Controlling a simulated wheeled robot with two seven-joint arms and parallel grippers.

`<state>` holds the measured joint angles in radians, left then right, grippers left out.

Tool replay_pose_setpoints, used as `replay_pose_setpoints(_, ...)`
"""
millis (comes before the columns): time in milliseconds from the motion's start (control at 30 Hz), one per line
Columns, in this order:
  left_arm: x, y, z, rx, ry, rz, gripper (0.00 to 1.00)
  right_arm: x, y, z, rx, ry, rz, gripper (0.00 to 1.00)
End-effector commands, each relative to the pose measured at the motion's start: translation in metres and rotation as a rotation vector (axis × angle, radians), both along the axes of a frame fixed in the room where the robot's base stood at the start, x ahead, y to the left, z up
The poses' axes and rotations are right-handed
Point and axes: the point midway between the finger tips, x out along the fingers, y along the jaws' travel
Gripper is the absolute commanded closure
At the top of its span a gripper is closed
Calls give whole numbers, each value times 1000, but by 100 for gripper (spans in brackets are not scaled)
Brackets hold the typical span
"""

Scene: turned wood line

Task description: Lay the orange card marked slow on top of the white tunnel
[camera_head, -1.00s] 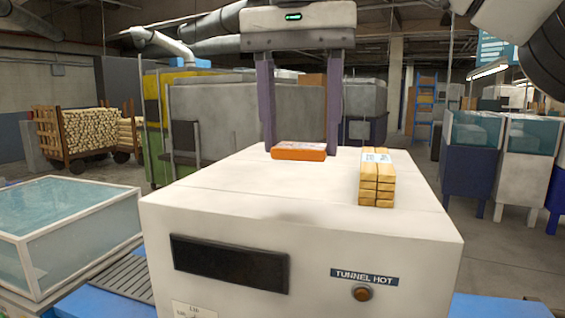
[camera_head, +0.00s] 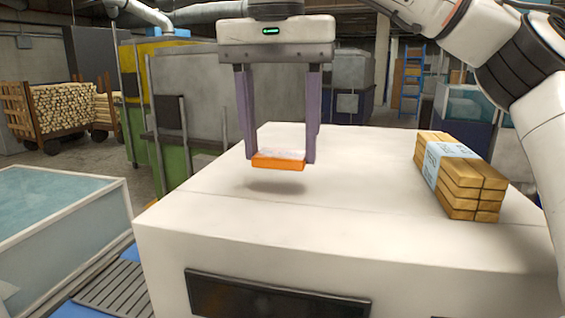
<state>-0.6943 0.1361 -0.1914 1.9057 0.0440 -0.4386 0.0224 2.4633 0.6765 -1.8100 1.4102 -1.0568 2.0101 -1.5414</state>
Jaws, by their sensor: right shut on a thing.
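The orange card (camera_head: 278,164) shows as a flat piece with an orange front edge and a pale top; its marking is not readable. My right gripper (camera_head: 280,157) points down with its two purple-grey fingers shut on the card's left and right ends. It holds the card roughly level, just above the white tunnel (camera_head: 230,222). A soft shadow lies on the tunnel's top below the card, with a gap between. My left gripper is not in view.
A banded stack of wooden blocks (camera_head: 461,178) stands on the tunnel's top at the right. The top around the card is otherwise clear. A glass-topped box (camera_head: 65,235) and grey slatted rollers (camera_head: 85,285) are at the left.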

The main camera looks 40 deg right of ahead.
Motion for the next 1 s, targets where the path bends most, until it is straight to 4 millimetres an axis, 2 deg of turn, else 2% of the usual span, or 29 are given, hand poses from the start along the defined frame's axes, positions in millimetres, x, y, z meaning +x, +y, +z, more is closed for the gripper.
replay_pose_setpoints(100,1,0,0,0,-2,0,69,0,-1,-20,2,4,1,67)
replay_pose_setpoints(233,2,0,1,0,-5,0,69,0,-1,-34,1,2,0,67)
replay_pose_setpoints(633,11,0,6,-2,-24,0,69,0,-1,-39,1,-1,-2,67)
replay_pose_setpoints(667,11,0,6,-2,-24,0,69,0,0,-39,1,-1,-2,45)
replay_pose_setpoints(767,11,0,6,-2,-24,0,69,0,0,-38,1,-1,-2,28)
replay_pose_setpoints(1000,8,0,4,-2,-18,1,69,0,0,-38,1,-1,-2,28)
